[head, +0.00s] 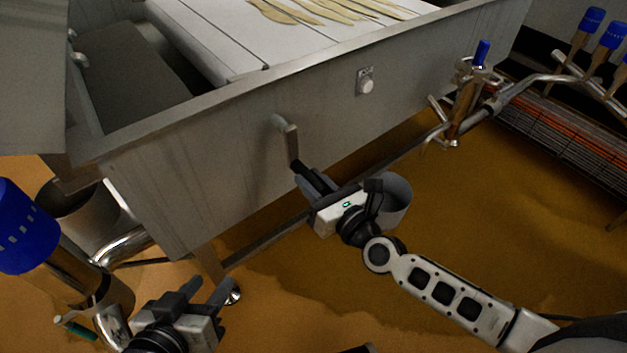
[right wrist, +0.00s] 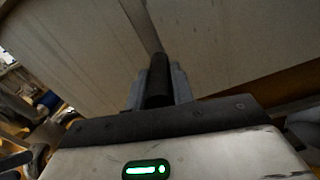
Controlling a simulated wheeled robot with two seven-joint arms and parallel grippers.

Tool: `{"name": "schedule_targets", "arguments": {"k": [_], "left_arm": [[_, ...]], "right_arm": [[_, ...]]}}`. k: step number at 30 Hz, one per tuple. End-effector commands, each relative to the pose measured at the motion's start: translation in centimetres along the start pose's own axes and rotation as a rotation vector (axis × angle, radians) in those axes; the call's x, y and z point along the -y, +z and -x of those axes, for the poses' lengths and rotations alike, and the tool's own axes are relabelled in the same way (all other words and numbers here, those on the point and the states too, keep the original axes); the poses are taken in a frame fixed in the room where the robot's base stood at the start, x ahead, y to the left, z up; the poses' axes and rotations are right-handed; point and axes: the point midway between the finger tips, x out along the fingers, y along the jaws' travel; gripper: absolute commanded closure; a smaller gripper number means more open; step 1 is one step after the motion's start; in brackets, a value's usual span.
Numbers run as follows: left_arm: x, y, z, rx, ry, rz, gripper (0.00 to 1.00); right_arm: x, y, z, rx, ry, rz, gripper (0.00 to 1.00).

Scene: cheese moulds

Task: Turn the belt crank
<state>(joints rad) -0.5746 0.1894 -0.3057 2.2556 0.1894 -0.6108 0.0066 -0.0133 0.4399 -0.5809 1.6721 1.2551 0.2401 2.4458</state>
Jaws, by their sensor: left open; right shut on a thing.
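The belt crank (head: 287,135) is a grey metal arm on the side wall of the steel vat, with a black handle at its lower end. My right gripper (head: 308,178) is shut on that handle, below the crank's pivot. In the right wrist view the black handle (right wrist: 158,82) stands between the grey fingers, with the crank arm (right wrist: 141,25) running up from it. My left gripper (head: 204,292) is open and empty at the lower left, apart from the vat.
The steel vat (head: 230,150) holds a white slatted belt (head: 215,40) with pale strips on it. A dial knob (head: 366,86) sits on the vat wall right of the crank. Pipes with a blue-topped valve (head: 482,53) are at right. Another blue-capped fitting (head: 25,228) stands at left.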

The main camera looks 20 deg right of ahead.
Motion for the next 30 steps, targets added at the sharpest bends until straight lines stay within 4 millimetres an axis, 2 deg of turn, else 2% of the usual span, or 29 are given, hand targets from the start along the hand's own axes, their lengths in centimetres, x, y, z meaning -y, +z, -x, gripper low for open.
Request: {"name": "schedule_targets", "arguments": {"k": [1, 3, 14, 20, 30], "left_arm": [[0.0, 0.0, 0.0, 0.001, 0.000, 0.000, 0.59], [0.0, 0.0, 0.0, 0.001, 0.000, 0.000, 0.59], [0.0, 0.2, 0.0, 0.005, 0.000, 0.000, 0.59], [0.1, 0.3, -0.1, 0.006, 0.000, 0.000, 0.59], [0.0, 0.0, -0.1, -0.018, 0.004, -0.001, 0.59]], "right_arm": [[-0.3, -0.2, 0.1, -0.005, 0.006, 0.001, 0.68], [-0.3, -0.1, 0.1, -0.004, 0.005, 0.002, 0.55], [-0.1, -0.1, 0.6, -0.001, 0.002, 0.002, 0.55], [0.0, -0.2, 4.0, -0.006, 0.002, 0.003, 0.55], [-0.1, -0.2, 12.1, -0.008, 0.004, 0.003, 0.55]]}}
